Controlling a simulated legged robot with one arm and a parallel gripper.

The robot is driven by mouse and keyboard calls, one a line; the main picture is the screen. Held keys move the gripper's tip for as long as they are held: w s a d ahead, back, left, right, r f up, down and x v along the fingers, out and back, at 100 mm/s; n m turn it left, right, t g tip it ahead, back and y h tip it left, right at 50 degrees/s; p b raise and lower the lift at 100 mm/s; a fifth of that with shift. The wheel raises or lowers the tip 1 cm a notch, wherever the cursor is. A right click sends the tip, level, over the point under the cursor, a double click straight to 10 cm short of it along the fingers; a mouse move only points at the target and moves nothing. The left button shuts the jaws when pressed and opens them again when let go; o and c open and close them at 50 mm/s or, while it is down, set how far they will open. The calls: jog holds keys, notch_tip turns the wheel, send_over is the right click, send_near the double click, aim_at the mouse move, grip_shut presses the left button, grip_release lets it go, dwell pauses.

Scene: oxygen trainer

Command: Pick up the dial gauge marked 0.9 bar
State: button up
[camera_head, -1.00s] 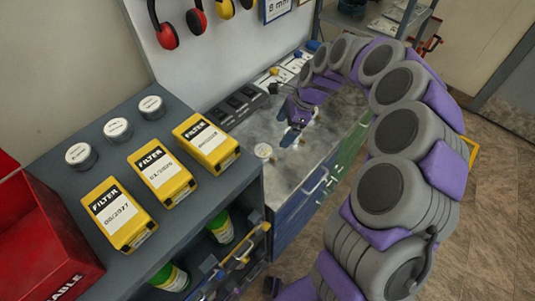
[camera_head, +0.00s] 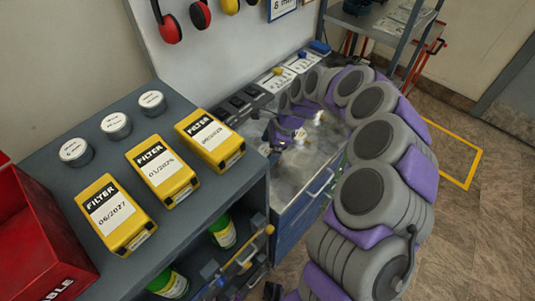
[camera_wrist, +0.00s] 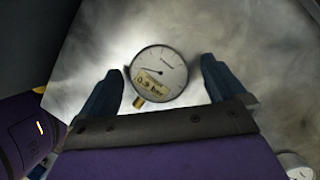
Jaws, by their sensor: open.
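The dial gauge (camera_wrist: 160,62) is round and white-faced with a brass stem. A tan label on it reads 0.9 bar. It lies face up on the grey bench top (camera_wrist: 238,40). My gripper (camera_wrist: 162,76) is open, with one blue finger on each side of the gauge in the wrist view. Nothing is gripped; I cannot tell how high the fingers are above the bench. In the head view my gripper (camera_head: 284,136) is low over the bench, and I cannot clearly make out the gauge there.
Part of another round object (camera_wrist: 296,166) shows at the wrist view's lower right. In the head view, a dark shelf unit (camera_head: 240,200) stands left of the bench, carrying yellow filter boxes (camera_head: 163,170) and round tins (camera_head: 116,125). A red box (camera_head: 40,240) is at far left.

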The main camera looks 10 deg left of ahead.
jog(key=shift+a, duration=0.35)
jog(key=shift+c, duration=0.3)
jog(key=shift+d+r, duration=0.2)
jog(key=shift+d, duration=0.55)
jog(key=c, duration=0.9)
jog(key=shift+a+f, duration=0.1)
jog(key=shift+a, duration=0.35)
jog(key=c, duration=0.3)
jog(key=shift+c, duration=0.2)
jog(key=shift+d, duration=0.15)
